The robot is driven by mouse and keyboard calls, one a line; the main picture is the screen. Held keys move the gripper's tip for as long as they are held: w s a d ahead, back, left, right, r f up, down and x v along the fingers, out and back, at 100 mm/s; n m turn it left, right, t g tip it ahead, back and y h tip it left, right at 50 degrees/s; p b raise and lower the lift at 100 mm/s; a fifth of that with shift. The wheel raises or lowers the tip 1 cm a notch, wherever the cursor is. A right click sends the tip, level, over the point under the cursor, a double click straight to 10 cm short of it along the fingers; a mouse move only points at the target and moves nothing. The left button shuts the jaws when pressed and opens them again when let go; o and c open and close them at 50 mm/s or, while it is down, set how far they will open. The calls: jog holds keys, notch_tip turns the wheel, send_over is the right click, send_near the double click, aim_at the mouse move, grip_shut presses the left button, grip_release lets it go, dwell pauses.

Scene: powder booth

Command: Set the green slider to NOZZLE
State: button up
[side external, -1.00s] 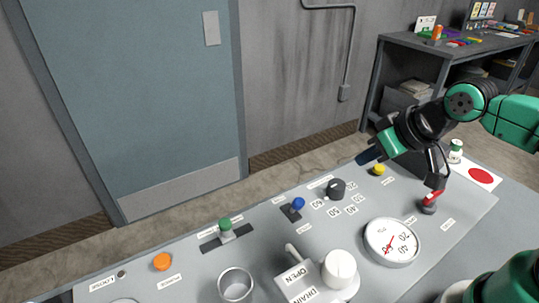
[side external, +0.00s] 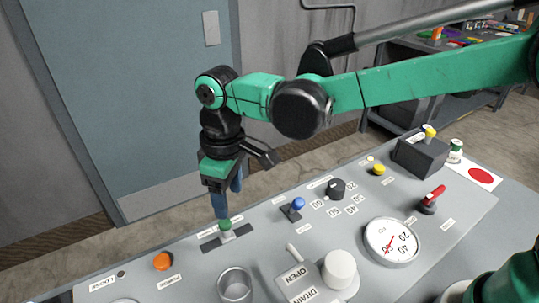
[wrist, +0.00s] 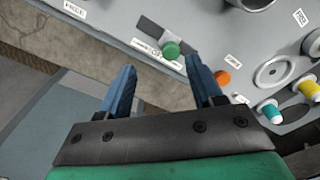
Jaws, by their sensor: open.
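The green slider (side external: 226,226) is a green knob on a white base in a dark slot on the grey panel. It stands near the slot's middle, and the labels beside it are too small to read. The wrist view shows the green knob (wrist: 171,49) just beyond the fingertips, with the dark slot running up to the left. My gripper (side external: 222,212) points down at the knob, its blue fingers at or just above it. In the wrist view my gripper (wrist: 160,70) is open with nothing between the fingers. Contact with the knob cannot be told.
A blue toggle (side external: 298,203), a black dial (side external: 337,189), a gauge (side external: 391,242) and a red-handled switch (side external: 433,197) lie to the right. A door is behind.

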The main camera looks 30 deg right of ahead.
aim_at(224, 222)
jog(key=shift+s+a+f, duration=0.1)
jog(key=shift+a+f, duration=0.6)
jog(key=shift+a, duration=0.05)
jog(key=shift+f, duration=2.65)
grip_shut()
